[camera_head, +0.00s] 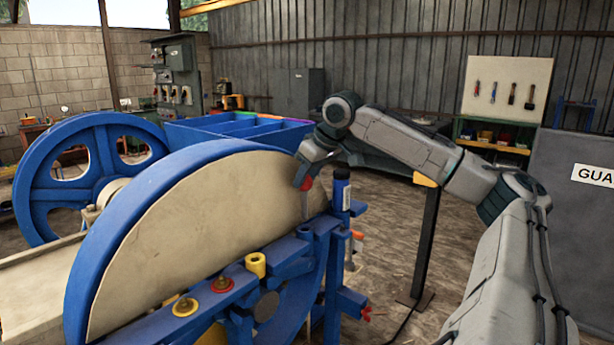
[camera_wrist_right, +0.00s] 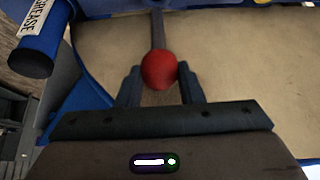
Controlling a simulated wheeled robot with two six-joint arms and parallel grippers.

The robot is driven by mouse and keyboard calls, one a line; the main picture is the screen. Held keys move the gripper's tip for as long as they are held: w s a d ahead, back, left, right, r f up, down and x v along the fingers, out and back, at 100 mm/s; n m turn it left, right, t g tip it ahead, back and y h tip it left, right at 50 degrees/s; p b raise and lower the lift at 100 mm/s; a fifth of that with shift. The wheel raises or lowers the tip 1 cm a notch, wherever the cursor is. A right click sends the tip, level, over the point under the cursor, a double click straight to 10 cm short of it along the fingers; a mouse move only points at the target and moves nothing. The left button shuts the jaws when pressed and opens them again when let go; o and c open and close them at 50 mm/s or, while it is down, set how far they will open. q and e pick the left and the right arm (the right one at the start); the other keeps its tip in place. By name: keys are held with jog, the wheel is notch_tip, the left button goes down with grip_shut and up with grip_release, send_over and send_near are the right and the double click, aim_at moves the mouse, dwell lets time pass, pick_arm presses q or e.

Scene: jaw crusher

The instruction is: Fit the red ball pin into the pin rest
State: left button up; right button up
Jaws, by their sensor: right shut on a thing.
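The red ball pin (camera_head: 306,185) has a round red head and a thin grey shaft. In the head view its shaft points down, in front of the tan face of the big blue wheel. My right gripper (camera_head: 304,175) is shut on the red ball from above. In the wrist view the ball (camera_wrist_right: 158,70) sits between the two dark fingertips (camera_wrist_right: 161,84), with the shaft running away from them. Blue round sockets (camera_head: 325,224) stand on the bracket below the pin; I cannot tell which part is the pin rest. My left gripper is not in view.
A blue grease tube (camera_head: 341,190) stands upright just right of the pin and also shows in the wrist view (camera_wrist_right: 38,42). The big blue wheel (camera_head: 150,185) is close on the left.

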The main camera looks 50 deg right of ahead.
jog(key=shift+f+b, duration=0.95)
jog(key=shift+f, duration=0.25)
